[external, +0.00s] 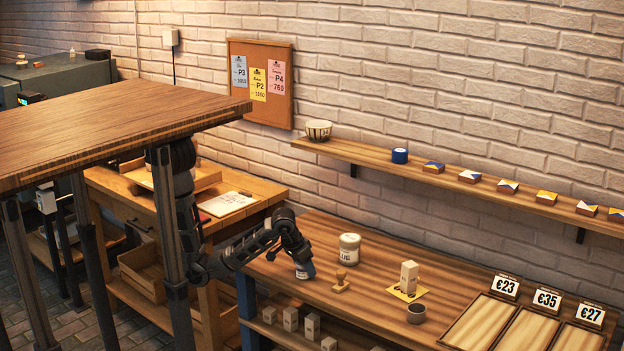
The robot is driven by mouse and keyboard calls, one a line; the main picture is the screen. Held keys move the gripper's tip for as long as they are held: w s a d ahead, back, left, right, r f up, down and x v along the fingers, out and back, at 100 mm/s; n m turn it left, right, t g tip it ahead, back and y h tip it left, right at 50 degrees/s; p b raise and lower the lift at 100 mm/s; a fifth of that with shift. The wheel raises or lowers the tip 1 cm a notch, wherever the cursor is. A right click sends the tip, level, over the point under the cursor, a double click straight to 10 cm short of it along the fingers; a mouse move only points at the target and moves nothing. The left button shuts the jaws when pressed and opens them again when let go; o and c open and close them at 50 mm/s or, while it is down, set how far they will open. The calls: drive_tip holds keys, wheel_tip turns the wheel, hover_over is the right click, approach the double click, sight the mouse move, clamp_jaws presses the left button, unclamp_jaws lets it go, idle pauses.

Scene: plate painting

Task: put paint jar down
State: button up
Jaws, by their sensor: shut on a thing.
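My arm reaches over the left part of the wooden worktable (326,235). My gripper (302,260) points down and is shut on a small paint jar (306,271) with blue and white on it. The gripper hides the jar's upper part. The jar is at or just above the table top near its front left edge; I cannot tell if it touches.
A white jar lettered like glue (349,248), a wooden stamp (341,283), a pale block (409,275) on a yellow card and a grey cup (416,313) stand to the right. Price-tagged trays (480,322) fill the right end. A raised wooden top (110,122) is at left.

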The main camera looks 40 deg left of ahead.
drive_tip(key=shift+c, duration=1.4)
drive_tip(key=shift+r, duration=0.15)
drive_tip(key=shift+r, duration=0.25)
drive_tip(key=r+p, duration=0.2)
drive_tip(key=r, duration=0.1)
drive_tip(key=r+p, duration=0.1)
drive_tip(key=p, duration=0.1)
drive_tip(key=shift+s+d+r, duration=0.2)
drive_tip(key=shift+s+r, duration=0.1)
drive_tip(key=shift+r, duration=0.05)
drive_tip(key=s+d+r+p, duration=0.5)
drive_tip(key=s+p, duration=0.3)
drive_tip(key=s, duration=0.1)
drive_tip(key=shift+s+d+r, duration=0.15)
drive_tip(key=shift+r, duration=0.1)
